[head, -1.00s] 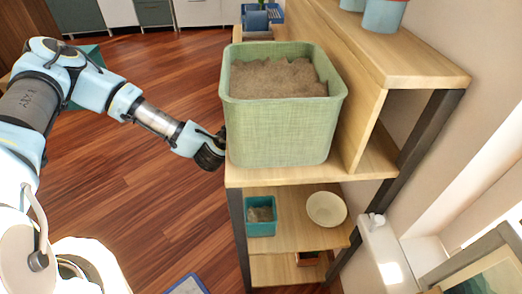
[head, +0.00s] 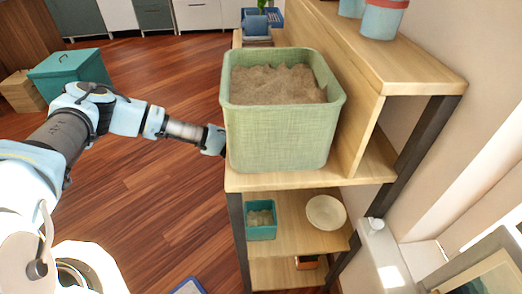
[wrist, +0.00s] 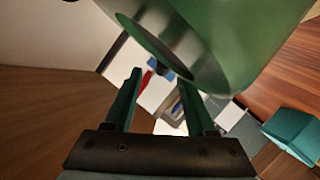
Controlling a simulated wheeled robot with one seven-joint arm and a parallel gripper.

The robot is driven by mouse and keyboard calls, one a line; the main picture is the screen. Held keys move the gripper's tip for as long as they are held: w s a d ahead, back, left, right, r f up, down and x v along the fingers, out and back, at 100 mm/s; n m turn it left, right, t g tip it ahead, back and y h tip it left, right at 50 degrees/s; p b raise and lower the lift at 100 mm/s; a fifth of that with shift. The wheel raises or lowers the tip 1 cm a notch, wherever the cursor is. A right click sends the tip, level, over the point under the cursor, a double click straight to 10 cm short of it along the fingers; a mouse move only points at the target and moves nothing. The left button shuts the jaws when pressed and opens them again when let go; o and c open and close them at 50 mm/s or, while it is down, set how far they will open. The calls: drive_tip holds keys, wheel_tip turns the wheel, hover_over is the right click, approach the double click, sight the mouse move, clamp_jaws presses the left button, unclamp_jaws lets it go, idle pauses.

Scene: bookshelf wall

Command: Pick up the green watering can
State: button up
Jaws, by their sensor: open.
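A large, smooth green surface (wrist: 240,40) with a shiny grey curved part fills the top of the wrist view, very close to my gripper. It looks like the green watering can, but only part of it shows. I cannot make out a watering can in the head view. My gripper (wrist: 160,77) is open, with its two fingers apart and nothing clearly between them. The green surface lies above and beyond the right finger; I cannot tell if they touch. In the head view my wrist reaches the left side of the planter, and the fingertips are hidden behind it.
A pale green planter (head: 275,135) full of soil stands on the wooden shelf (head: 375,165). A teal pot (head: 261,232) and a cream bowl (head: 326,212) sit on the level below. A teal box (head: 70,68) stands on the floor at left. The wooden floor is mostly clear.

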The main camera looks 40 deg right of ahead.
drive_tip(key=shift+w+d+f, duration=0.15)
drive_tip(key=shift+w+d, duration=0.05)
drive_tip(key=shift+d, duration=0.1)
clamp_jaws()
idle(1.2)
